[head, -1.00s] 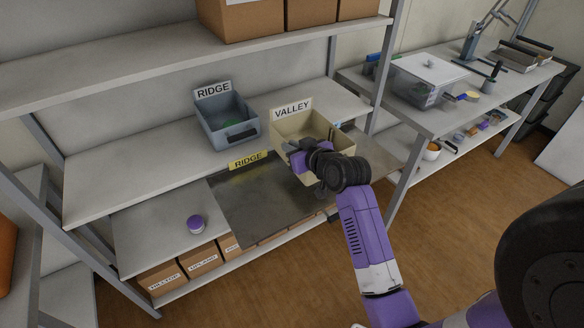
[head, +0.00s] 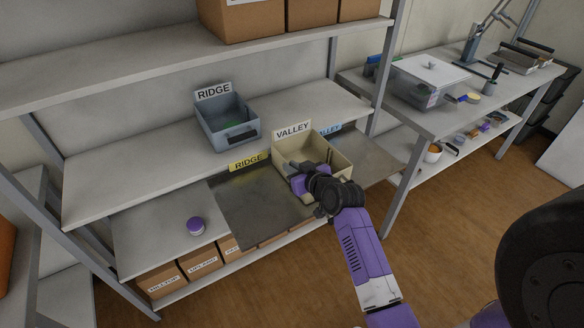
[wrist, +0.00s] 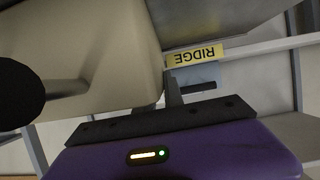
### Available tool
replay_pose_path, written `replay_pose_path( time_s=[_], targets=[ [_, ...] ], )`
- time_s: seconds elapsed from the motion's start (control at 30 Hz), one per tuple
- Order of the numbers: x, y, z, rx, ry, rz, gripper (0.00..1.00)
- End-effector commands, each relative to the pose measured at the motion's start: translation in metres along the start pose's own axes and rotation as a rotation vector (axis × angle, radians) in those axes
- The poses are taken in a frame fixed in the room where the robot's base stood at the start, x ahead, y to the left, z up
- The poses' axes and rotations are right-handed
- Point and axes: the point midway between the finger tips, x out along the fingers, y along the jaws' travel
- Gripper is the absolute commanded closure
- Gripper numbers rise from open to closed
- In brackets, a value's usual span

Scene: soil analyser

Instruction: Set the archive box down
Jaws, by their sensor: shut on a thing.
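The archive box is a cream open-topped bin with a VALLEY label (head: 338,156). In the wrist view the box's pale wall (wrist: 110,40) fills the upper left, beside the gripper. A blue label (head: 328,129), partly hidden, shows behind the box.
A grey-blue RIDGE bin (head: 224,128) stands on the middle shelf to the left. The dark metal surface (head: 255,205) is bare left of the box. A purple-lidded jar (head: 196,226) sits on the lower shelf.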

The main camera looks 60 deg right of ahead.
Motion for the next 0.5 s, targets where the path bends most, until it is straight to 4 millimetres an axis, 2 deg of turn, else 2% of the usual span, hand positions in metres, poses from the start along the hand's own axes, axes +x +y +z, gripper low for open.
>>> replay_pose_path(
  time_s=[0.03, 0.07, 0.17, 0.5],
  targets=[
    [0.0008, 0.0001, 0.0003, -0.002, 0.004, 0.001, 1.00],
    [0.0007, -0.0002, 0.0016, 0.000, 0.000, 0.000, 0.84],
    [0.0005, -0.0001, 0.0012, 0.000, 0.000, 0.000, 0.66],
    [-0.0003, 0.0000, -0.0007, 0.000, 0.000, 0.000, 0.66]
  ],
)
